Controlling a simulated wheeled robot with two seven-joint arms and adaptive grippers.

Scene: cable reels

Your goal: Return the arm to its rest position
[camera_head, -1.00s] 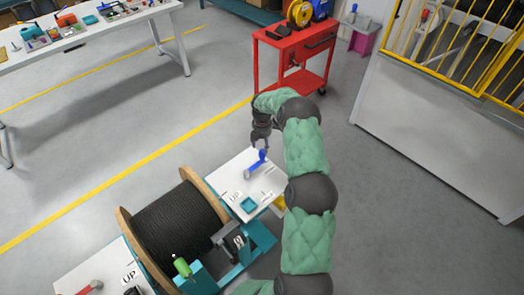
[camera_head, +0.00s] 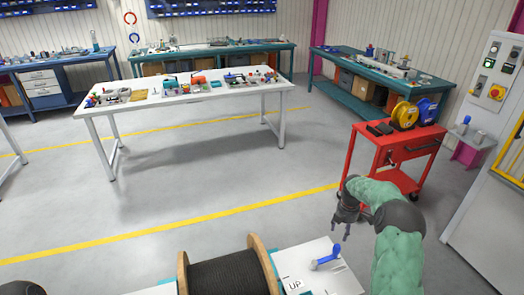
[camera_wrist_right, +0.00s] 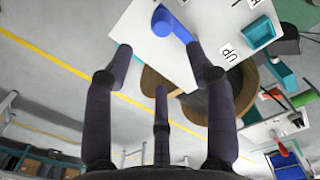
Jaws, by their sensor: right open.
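My right arm, in a green padded sleeve, comes in at the lower right of the head view. Its dark gripper (camera_head: 343,232) is above and beyond the white board (camera_head: 342,281). A blue-handled tool (camera_head: 326,258) lies on that board, apart from the gripper. In the right wrist view the gripper's fingers (camera_wrist_right: 160,62) are spread with nothing between them; the blue handle (camera_wrist_right: 174,25) shows beyond the fingertips. My left gripper is not seen.
A wooden-flanged reel of black cable (camera_head: 225,278) stands left of the board. A red cart (camera_head: 398,150) with a yellow reel (camera_head: 405,114) stands just beyond my right gripper. A white table (camera_head: 190,97) stands further back. Grey floor between is clear.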

